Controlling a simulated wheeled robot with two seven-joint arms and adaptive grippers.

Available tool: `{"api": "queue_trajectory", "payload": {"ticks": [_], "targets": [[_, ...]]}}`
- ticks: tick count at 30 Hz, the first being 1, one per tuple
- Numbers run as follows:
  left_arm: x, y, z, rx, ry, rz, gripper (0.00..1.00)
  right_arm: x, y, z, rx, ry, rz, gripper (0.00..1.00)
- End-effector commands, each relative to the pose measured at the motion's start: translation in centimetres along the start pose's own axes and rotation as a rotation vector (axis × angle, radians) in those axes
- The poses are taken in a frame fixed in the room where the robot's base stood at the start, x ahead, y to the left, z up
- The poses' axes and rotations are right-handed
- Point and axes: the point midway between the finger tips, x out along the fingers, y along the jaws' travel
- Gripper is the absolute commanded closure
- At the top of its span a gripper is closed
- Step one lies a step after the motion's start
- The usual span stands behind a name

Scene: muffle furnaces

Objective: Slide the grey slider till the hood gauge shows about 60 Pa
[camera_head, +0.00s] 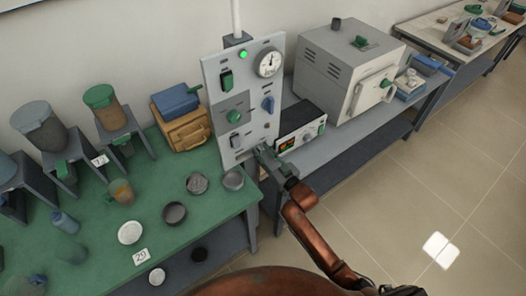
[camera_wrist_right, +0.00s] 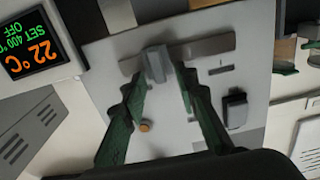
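The grey slider (camera_wrist_right: 157,65) is a small block on a dark slot (camera_wrist_right: 205,46) in the light grey panel (camera_wrist_right: 100,60) in the right wrist view. It sits near the slot's left end. My right gripper (camera_wrist_right: 155,76) is open, with its green-and-dark fingers on either side of the slider and small gaps visible; contact is unclear. In the head view my right gripper (camera_head: 266,155) is at the panel's bottom edge and hides the slider. The round white gauge (camera_head: 268,63) is at the panel's top right; its reading is too small to tell. My left gripper is out of view.
A controller with a lit display (camera_head: 288,145) and a furnace (camera_head: 345,75) stand to the right. A green table (camera_head: 100,215) with dishes is left.

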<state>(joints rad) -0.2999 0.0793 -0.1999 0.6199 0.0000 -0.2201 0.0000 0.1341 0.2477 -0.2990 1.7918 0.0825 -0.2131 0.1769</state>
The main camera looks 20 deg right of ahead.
Motion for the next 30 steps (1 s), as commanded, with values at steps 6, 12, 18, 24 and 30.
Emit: {"api": "queue_trajectory", "payload": {"ticks": [6, 12, 18, 24, 30], "targets": [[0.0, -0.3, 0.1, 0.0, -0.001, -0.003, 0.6, -0.3, 0.0, 0.0, 0.0, 0.0, 0.0, 0.72], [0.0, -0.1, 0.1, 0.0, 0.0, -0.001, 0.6, -3.0, 0.0, 0.1, 0.0, -0.002, 0.001, 0.72], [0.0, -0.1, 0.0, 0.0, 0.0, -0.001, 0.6, -7.3, 0.0, 0.1, -0.001, -0.003, 0.0, 0.72], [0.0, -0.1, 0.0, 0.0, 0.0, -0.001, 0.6, -10.6, 0.0, 0.1, -0.001, -0.002, 0.0, 0.72], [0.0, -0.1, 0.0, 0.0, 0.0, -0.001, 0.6, -11.9, 0.0, 0.0, 0.0, 0.001, 0.0, 0.72]]}}
